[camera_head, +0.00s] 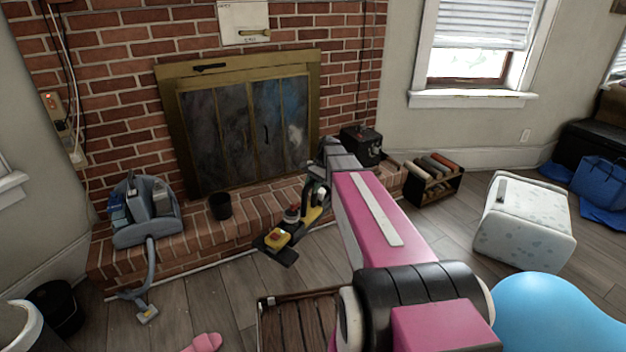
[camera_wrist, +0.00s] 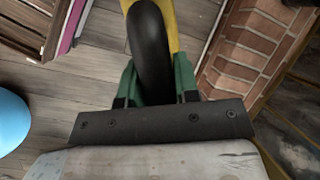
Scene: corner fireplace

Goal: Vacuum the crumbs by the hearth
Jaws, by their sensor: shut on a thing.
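A yellow and black handheld vacuum (camera_head: 314,214) with a flat dark nozzle hangs at the end of my arm, in front of the brick hearth (camera_head: 243,231). My gripper (camera_wrist: 155,82) has its green fingers on both sides of the vacuum's black handle (camera_wrist: 150,40) and is shut on it. In the head view my gripper is largely hidden behind my arm. The nozzle is low, near the hearth's front edge; I cannot tell whether it touches the floor. I cannot make out any crumbs in either view.
A grey-blue cleaning machine (camera_head: 148,212) with a hose stands on the hearth's left end. A black cup (camera_head: 220,206) sits on the hearth. A slatted wooden piece (camera_head: 300,322), a pink slipper (camera_head: 205,342) and a white pouf (camera_head: 524,222) stand around. Floor left of centre is mostly clear.

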